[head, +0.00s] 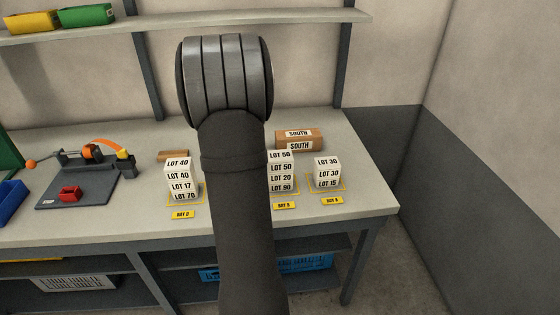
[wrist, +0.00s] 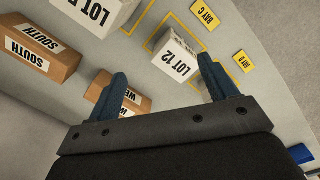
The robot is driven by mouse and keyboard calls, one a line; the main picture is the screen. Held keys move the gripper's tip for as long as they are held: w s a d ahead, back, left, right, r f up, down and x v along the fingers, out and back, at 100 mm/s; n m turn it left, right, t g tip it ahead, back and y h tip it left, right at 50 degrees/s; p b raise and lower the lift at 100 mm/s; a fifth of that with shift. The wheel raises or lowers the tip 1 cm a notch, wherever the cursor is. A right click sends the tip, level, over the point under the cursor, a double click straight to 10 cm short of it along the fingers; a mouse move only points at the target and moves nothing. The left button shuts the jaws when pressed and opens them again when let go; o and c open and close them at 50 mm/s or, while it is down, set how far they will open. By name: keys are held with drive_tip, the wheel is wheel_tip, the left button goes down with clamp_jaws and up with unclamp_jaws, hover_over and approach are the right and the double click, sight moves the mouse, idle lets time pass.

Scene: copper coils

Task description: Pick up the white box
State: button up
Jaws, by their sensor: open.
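In the wrist view my gripper (wrist: 163,84) is open and empty. A white box labelled LOT 12 (wrist: 166,44) lies ahead of the fingers, nearer the right one, inside a yellow outline by the BAY C tag (wrist: 205,14). Another white box (wrist: 97,10) is at the top left, its lot number cut off. In the head view my arm hides the gripper and the middle of the bench. White lot boxes stand stacked at the left bay (head: 180,179), just right of my arm (head: 281,172) and at the right bay (head: 327,172).
Brown boxes marked SOUTH (head: 299,138) sit behind the white stacks; they also show in the wrist view (wrist: 36,48).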

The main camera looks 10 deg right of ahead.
drive_tip(key=w+d+r+m+h, duration=0.15)
drive_tip(key=r+m, duration=0.25)
drive_tip(key=m, duration=1)
drive_tip(key=s+d+r+m+h, duration=0.1)
drive_tip(key=d+r+m+h, duration=0.2)
drive_tip(key=m, duration=1.2)
approach(279, 155)
drive_tip(key=shift+y, duration=0.35)
drive_tip(key=x, duration=0.5)
drive_tip(key=shift+d+x, duration=0.15)
drive_tip(key=shift+x, duration=1.25)
drive_tip(key=shift+d+x, duration=0.15)
drive_tip(key=shift+x, duration=1.3)
drive_tip(key=shift+r, duration=0.15)
